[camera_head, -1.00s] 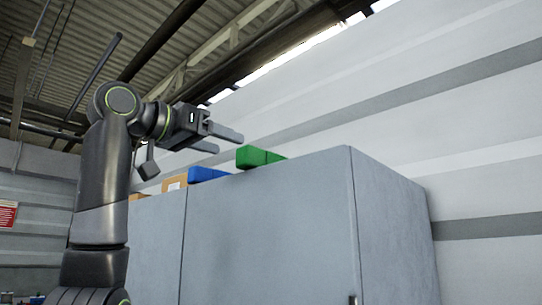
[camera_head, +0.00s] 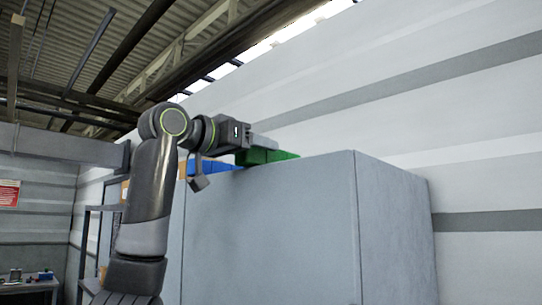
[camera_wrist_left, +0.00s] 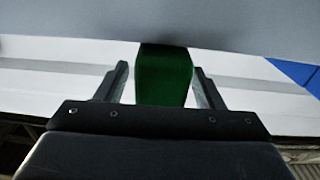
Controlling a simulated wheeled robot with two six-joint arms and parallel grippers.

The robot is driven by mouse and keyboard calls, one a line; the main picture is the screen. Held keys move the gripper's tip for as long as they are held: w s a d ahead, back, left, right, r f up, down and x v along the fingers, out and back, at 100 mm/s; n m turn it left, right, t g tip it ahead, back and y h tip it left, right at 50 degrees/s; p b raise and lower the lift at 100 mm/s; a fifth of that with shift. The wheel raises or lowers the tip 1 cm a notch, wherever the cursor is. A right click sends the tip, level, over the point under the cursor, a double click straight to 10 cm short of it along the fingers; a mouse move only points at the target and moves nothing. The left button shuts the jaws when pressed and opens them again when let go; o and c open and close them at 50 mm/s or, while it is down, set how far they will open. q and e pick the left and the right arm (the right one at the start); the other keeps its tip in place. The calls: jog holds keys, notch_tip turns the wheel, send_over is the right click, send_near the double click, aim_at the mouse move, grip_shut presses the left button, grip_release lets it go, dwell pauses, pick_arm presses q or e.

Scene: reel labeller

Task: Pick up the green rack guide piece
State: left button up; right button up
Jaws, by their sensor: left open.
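The green rack guide piece (camera_head: 283,155) lies on top of the grey cabinet, near its front edge. My left gripper (camera_head: 262,146) is at the piece, and a finger hides part of it in the head view. In the left wrist view the green piece (camera_wrist_left: 164,78) stands between the two spread fingers of the left gripper (camera_wrist_left: 159,72). Narrow gaps show on both sides, so the jaws are open around it and not closed on it. My right gripper is in neither view.
The grey cabinet (camera_head: 270,225) fills the middle below the arm. A blue piece (camera_head: 212,167) lies on its top left of the green one; blue also shows in the wrist view (camera_wrist_left: 297,74). A striped wall (camera_head: 480,160) stands behind. A shelf (camera_head: 95,235) is at left.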

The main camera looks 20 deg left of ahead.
pick_arm(q)
jog(key=shift+s, duration=0.15)
jog(key=c, duration=1.1)
jog(key=shift+c, duration=0.5)
jog(key=shift+r, duration=0.15)
